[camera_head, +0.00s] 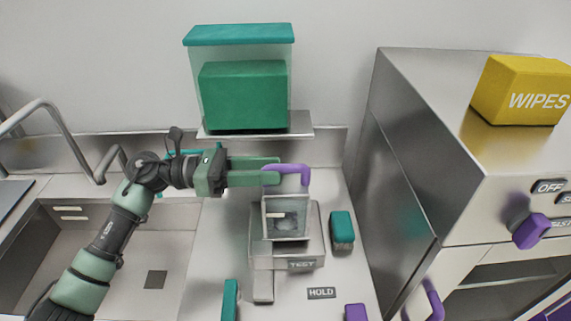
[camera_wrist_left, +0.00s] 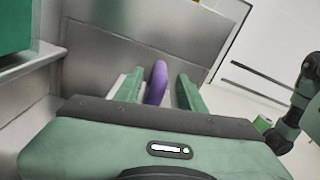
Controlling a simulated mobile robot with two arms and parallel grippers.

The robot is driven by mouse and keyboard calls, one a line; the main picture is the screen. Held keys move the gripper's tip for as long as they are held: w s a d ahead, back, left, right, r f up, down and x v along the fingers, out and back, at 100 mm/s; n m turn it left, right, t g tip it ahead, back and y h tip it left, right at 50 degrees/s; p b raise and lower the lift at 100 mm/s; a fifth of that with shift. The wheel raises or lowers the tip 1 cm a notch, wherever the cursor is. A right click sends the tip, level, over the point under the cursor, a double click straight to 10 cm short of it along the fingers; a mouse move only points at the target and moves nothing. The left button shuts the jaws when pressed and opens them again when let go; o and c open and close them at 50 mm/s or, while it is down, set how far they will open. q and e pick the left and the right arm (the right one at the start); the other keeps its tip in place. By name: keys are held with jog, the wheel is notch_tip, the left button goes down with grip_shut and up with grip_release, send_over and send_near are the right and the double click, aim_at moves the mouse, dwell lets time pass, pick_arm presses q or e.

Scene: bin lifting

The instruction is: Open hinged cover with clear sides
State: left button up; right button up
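The clear-sided cover (camera_head: 286,218) sits on a grey device (camera_head: 265,262) labelled TEST in the head view. A purple handle (camera_head: 290,169) rises at the top of the cover. It also shows in the left wrist view (camera_wrist_left: 157,82). My left gripper (camera_head: 272,172) reaches in from the left at handle height. In the left wrist view its two green fingers (camera_wrist_left: 158,90) stand open on either side of the purple handle, with a gap on each side. My right gripper is not seen.
A clear bin with a teal lid (camera_head: 240,36) stands on a shelf behind. A steel cabinet (camera_head: 440,150) with a yellow WIPES box (camera_head: 525,90) on top is at right. A sink (camera_head: 150,245) is at left.

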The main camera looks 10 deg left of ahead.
aim_at(301, 169)
pick_arm(q)
jog(key=d, duration=0.2)
jog(key=d+p, duration=0.1)
jog(key=d, duration=0.1)
jog(key=shift+w, duration=0.4)
grip_shut()
dwell(1.0)
